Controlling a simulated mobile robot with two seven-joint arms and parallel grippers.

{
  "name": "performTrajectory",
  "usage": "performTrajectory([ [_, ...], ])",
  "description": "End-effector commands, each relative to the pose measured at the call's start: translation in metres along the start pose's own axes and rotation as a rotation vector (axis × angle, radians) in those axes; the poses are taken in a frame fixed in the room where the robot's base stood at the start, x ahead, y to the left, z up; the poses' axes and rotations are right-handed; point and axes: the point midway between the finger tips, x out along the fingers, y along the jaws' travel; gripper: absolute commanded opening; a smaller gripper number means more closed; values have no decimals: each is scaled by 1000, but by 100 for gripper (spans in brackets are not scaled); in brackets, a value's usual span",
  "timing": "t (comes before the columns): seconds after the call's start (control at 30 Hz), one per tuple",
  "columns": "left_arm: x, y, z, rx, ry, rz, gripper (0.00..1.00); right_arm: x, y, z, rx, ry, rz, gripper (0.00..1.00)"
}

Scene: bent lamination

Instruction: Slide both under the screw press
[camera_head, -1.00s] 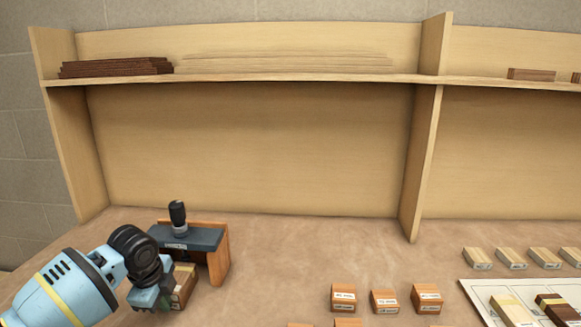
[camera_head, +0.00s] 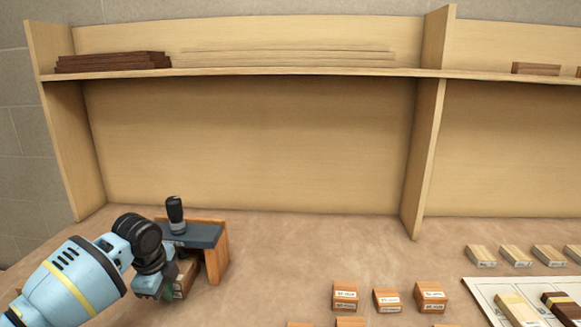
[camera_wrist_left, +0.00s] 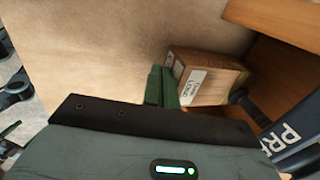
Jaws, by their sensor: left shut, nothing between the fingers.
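The screw press (camera_head: 195,236) stands at the back left of the bench, with a dark top beam, wooden side and black screw handle (camera_head: 175,214). A labelled wooden block (camera_head: 185,276) is at the press opening, partly hidden behind my wrist. In the left wrist view the block (camera_wrist_left: 206,78) lies beside the press screw's lower end (camera_wrist_left: 245,104) and the wooden press wall (camera_wrist_left: 280,72). I cannot tell whether it is one piece or two together. My left gripper (camera_head: 163,290) is shut and empty; its fingertips (camera_wrist_left: 162,86) are right against or very near the block's labelled end.
Several labelled wooden blocks (camera_head: 387,300) stand at the front middle. A white sheet (camera_head: 484,291) with wood pieces lies at right, with pale blocks (camera_head: 481,256) behind it. The shelf (camera_head: 250,75) holds dark and pale strips. The bench between press and divider (camera_head: 424,160) is clear.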

Motion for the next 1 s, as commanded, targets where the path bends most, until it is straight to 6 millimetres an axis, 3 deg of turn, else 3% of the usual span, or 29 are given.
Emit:
performTrajectory([
  [0.8,8,-24,0,0,1,1,0,8,-1,18,2,-28,-4,100],
  [1.0,5,-22,0,0,0,0,0,6,0,13,1,-20,-3,100],
])
